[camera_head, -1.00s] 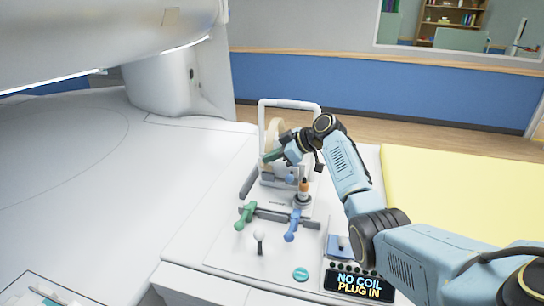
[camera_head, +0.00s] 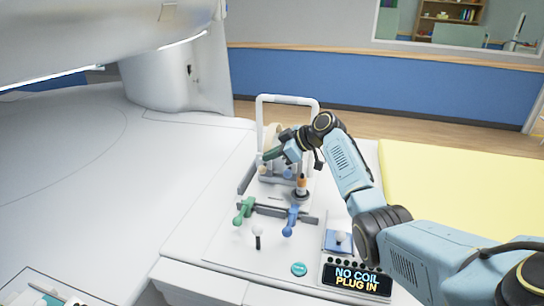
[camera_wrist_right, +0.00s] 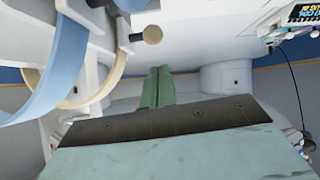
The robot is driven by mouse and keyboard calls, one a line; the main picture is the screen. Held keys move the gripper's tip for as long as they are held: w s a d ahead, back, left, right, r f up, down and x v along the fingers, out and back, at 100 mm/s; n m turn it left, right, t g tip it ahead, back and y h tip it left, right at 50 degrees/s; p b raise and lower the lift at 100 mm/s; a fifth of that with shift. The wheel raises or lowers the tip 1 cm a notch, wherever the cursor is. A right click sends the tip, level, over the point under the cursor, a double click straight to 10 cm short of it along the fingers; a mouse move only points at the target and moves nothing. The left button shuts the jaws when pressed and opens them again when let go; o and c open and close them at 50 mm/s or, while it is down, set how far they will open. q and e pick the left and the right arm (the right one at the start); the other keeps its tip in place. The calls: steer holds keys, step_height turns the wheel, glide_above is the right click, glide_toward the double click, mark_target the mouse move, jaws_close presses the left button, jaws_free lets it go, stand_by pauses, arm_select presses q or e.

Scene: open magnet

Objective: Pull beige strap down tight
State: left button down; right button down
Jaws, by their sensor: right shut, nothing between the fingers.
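The beige strap (camera_wrist_right: 112,72) curves down at the left of the right wrist view, with a round beige knob (camera_wrist_right: 152,35) near its upper end. A wider blue strap (camera_wrist_right: 55,75) hangs beside it. In the head view the beige strap (camera_head: 273,134) shows as a loop inside the white frame (camera_head: 287,99), partly hidden by my right gripper (camera_head: 268,154). In the right wrist view the green fingers (camera_wrist_right: 158,86) are together and empty, to the right of the beige strap and apart from it. My left gripper is not in view.
A green lever (camera_head: 243,211), a blue lever (camera_head: 290,222) and a white-knobbed lever (camera_head: 257,236) stand before the frame. An orange-and-black peg (camera_head: 302,185) stands beside it. A display (camera_head: 357,279) reads "NO COIL PLUG IN". A yellow pad (camera_head: 450,195) lies right.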

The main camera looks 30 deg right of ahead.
arm_select(q)
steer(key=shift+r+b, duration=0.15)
steer(key=shift+b, duration=0.2)
arm_select(e)
steer(key=v, duration=1)
steer(key=shift+r, duration=0.5)
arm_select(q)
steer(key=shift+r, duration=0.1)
arm_select(e)
steer(key=shift+s+r, duration=0.1)
